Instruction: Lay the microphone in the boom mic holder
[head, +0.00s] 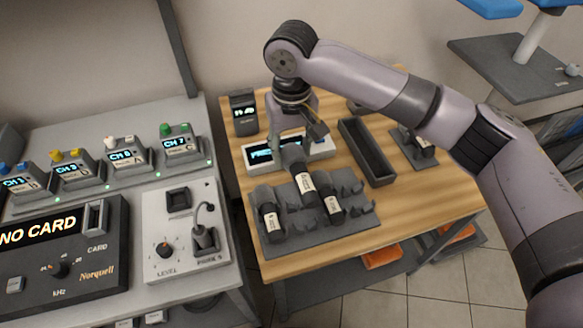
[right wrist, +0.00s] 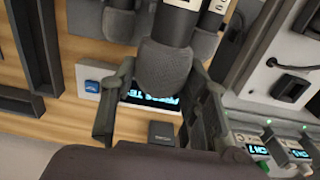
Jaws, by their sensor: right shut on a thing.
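My right gripper (head: 291,143) is shut on a dark microphone (head: 303,183) with a white label. The right wrist view shows its rounded head (right wrist: 165,70) between the fingers of my right gripper (right wrist: 160,108). The microphone is above or at a grey rack with cradles (head: 300,239); I cannot tell whether it touches. Two similar microphones lie in the rack, one on the left (head: 270,218) and one on the right (head: 331,203). Several cradles at the rack's right side are empty. I cannot tell which cradle is the boom mic holder. My left gripper is not in view.
A lit display box (head: 257,155) stands behind the rack. A long empty dark tray (head: 368,152) lies to the right, with another small grey holder (head: 413,147) beyond it. A control console (head: 60,250) is at the left. Bare wood (head: 420,198) shows at the table's right.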

